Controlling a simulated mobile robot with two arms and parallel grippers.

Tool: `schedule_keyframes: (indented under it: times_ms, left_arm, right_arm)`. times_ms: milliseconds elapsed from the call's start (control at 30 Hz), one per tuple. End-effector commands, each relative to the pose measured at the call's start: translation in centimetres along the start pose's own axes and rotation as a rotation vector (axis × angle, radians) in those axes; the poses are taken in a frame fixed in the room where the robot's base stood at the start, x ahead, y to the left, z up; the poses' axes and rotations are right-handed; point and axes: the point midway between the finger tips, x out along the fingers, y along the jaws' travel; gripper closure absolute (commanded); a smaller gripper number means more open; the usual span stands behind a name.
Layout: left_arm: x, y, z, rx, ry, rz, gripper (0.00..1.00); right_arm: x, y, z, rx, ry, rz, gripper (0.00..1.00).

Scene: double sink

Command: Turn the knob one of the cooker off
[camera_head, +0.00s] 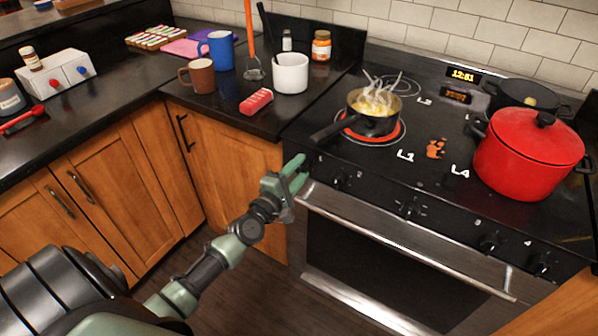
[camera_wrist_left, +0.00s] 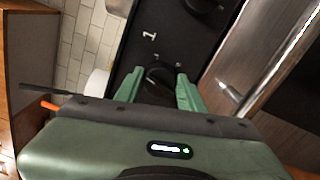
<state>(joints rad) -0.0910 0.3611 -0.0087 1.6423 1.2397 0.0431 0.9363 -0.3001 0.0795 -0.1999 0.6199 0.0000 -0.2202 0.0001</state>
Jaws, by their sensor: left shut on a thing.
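Knob one (camera_wrist_left: 158,76) is a black round knob on the cooker's dark front panel, under a white "1" in the left wrist view. My left gripper (camera_wrist_left: 160,82) has its green fingers on either side of the knob and is shut on it. A pan (camera_head: 372,112) of steaming food sits on a glowing red burner beside the label L1. My right gripper is not in view.
Other black knobs (camera_head: 338,181) run to the right along the panel, above the oven handle (camera_head: 400,240). A red pot (camera_head: 528,152) stands on the right of the cooktop. The pan's handle (camera_head: 330,131) points toward the counter, above my left gripper.

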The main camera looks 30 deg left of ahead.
Motion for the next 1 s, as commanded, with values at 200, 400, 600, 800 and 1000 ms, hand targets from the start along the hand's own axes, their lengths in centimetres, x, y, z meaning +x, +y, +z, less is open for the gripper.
schedule_keyframes:
  times_ms: [200, 400, 600, 800, 1000]
  left_arm:
    - [-0.03, -0.07, -0.04, -0.152, 0.001, 0.0, 1.0]
    - [-0.03, -0.03, -0.05, -0.241, 0.001, -0.001, 1.0]
    - [-0.03, -0.01, -0.05, -0.283, 0.001, -0.001, 1.0]
    - [-0.03, 0.0, -0.05, -0.295, 0.001, -0.001, 1.0]
    - [-0.03, 0.0, -0.06, -0.295, 0.001, -0.001, 1.0]
  right_arm:
    - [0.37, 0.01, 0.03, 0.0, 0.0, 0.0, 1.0]
    - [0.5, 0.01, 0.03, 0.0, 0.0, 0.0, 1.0]
    - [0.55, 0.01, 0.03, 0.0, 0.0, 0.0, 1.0]
    - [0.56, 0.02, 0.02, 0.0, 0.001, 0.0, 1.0]
    - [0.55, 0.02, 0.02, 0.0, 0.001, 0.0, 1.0]
